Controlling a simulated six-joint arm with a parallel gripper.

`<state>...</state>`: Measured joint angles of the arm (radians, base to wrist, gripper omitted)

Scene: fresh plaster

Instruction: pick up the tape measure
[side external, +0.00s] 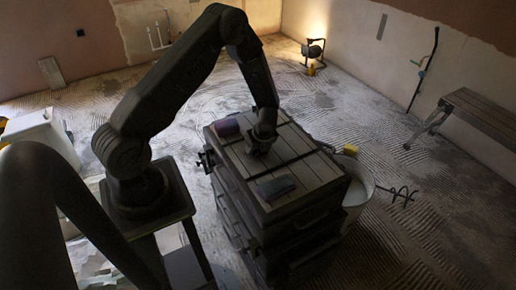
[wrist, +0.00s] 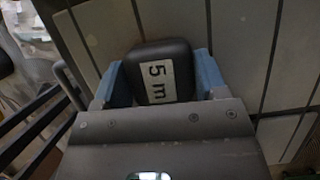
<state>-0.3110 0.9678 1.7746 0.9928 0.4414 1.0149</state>
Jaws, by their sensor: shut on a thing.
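The tape measure (wrist: 160,84) is a dark, rounded block with a white label reading "5 m", seen in the wrist view. My gripper (wrist: 163,72) is shut on it, with a blue finger against each side. In the side view my gripper (side external: 261,148) points down at the slatted top of a dark tool chest (side external: 312,172). The tape measure cannot be made out there, hidden by the gripper. I cannot tell whether it touches the slats.
A dark purplish object (side external: 227,127) lies on the chest top behind my gripper, and a grey-teal block (side external: 276,187) lies in front. A pale bucket (side external: 358,183) stands right of the chest.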

